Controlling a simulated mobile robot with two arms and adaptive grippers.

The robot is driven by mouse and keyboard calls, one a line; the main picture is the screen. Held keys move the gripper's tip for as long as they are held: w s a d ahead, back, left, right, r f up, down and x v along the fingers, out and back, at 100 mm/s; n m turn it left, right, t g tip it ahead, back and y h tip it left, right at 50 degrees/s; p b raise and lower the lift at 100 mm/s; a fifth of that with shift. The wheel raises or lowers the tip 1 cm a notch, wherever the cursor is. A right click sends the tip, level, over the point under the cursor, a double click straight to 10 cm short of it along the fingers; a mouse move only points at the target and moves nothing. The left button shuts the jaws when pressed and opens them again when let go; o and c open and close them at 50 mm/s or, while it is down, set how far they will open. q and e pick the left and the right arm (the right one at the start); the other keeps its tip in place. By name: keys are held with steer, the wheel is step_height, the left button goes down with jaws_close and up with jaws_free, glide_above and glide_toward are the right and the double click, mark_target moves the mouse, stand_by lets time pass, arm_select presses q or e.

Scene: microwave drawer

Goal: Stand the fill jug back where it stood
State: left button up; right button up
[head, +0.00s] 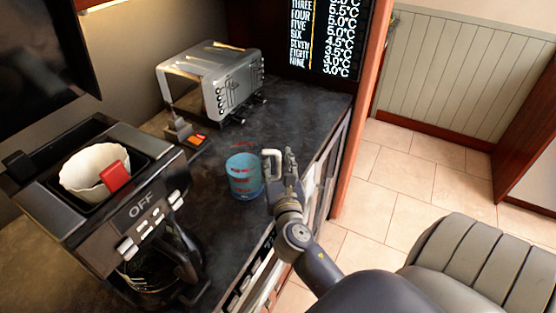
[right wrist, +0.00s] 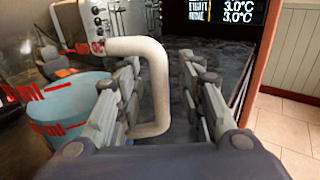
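The fill jug (head: 244,178) is a translucent blue cup with red markings and a white handle (head: 268,160). It appears to stand upright on the dark counter, right of the coffee machine. My right gripper (head: 284,168) is at the handle side of the jug. In the right wrist view, my right gripper (right wrist: 162,95) is open, with one finger inside the handle loop and the other beyond it. The handle's upright bar (right wrist: 159,90) lies between the fingers, with a gap to the right finger. My left gripper is not in view.
The coffee machine (head: 115,200) with a white filter and glass pot stands at left. A silver toaster (head: 215,82) is at the back. A small dark object with an orange part (head: 185,133) lies before it. The counter (head: 297,112) is clear behind the jug.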

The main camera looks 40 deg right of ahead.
steer(key=v, duration=0.8)
steer(key=shift+r, duration=0.1)
